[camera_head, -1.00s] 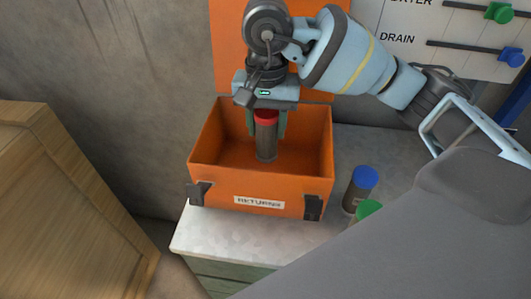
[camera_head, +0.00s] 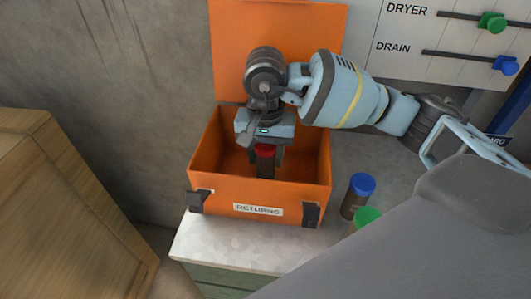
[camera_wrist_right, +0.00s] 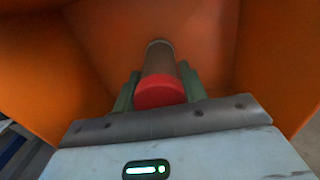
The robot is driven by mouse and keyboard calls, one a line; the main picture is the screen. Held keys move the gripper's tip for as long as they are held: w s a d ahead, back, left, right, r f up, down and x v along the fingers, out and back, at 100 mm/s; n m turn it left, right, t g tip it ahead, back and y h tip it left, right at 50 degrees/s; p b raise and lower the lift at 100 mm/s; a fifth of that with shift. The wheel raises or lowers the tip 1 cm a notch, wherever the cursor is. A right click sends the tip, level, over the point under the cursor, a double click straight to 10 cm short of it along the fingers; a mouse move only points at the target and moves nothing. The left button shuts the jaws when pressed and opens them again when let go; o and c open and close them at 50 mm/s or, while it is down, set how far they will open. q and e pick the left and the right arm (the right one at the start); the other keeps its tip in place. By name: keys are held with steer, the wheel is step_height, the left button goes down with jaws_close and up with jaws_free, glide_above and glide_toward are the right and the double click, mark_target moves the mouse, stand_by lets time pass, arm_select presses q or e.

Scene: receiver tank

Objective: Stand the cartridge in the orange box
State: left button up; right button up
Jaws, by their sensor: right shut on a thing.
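The orange box (camera_head: 212,208), labelled RETURNS, stands open on the bench with its lid raised behind it. The cartridge (camera_head: 265,168) has a red cap and a dark body and is upright inside the box. My right gripper (camera_head: 265,153) points down into the box and is shut on the cartridge near its cap. In the right wrist view the red cap (camera_wrist_right: 160,92) sits between the two green fingers, with the body reaching toward the orange floor. I cannot tell whether the cartridge's lower end touches the floor. My left gripper is not in view.
A blue-capped cartridge (camera_head: 358,195) and a green-capped one (camera_head: 365,217) stand on the bench right of the box. A wooden crate (camera_head: 60,215) is at the left. A panel with DRYER and DRAIN sliders (camera_head: 455,35) is on the back wall.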

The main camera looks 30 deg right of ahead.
steer(key=shift+f, duration=0.15)
steer(key=o, duration=1)
step_height(320, 180, up, 12)
steer(key=shift+r, duration=0.2)
